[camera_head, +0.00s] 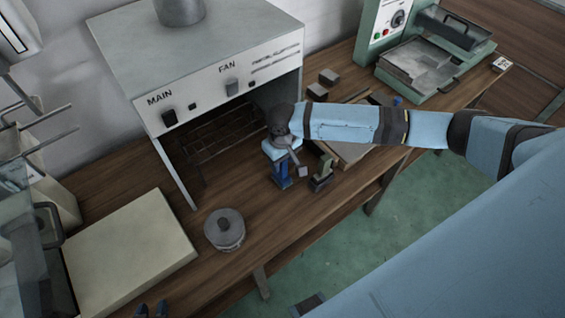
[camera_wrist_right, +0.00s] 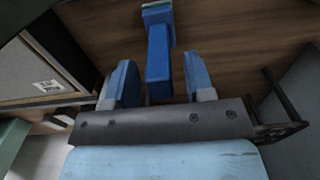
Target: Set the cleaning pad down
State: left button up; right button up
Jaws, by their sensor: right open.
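There I cannot separate the blue piece from the fingers. Two dark blue fingertips of my left gripper (camera_head: 151,310) show at the bottom left edge, apart with nothing seen between them.
The wooden bench (camera_head: 262,222) carries a grey hood (camera_head: 215,90), a round lidded pot (camera_head: 225,228), a pale flat box (camera_head: 130,250) and a green machine (camera_head: 425,60). A small green piece with a dark base (camera_head: 322,174) stands just right of my right gripper. Bench around the pot is clear.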

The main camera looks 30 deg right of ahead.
notch_tip(320, 180, up, 10)
jog(key=shift+a+r, duration=0.1)
jog(key=s+a+f+n+t+y, duration=0.2)
jog(key=s+a+f+t+y, duration=0.15)
jog(key=a+f, duration=0.5)
jog(key=s+f+t, duration=0.1)
jog(key=s, duration=0.2)
jog(key=s+a+f+t+y, duration=0.1)
jog(key=s+f+t, duration=0.1)
jog(key=s, duration=0.1)
jog(key=s+f+t+y, duration=0.1)
jog(key=s+f+t, duration=0.1)
jog(key=s, duration=0.1)
jog(key=shift+a+f+m+t, duration=0.2)
jog(key=shift+a+m+t, duration=0.05)
jog(key=shift+a+m, duration=0.15)
jog(key=s+d, duration=0.1)
jog(key=s, duration=0.1)
jog(key=s+d+f+t+h, duration=0.1)
jog(key=s+d, duration=0.1)
jog(key=s+d+f+t+h, duration=0.1)
jog(key=s, duration=0.1)
jog(key=shift+s+d, duration=0.3)
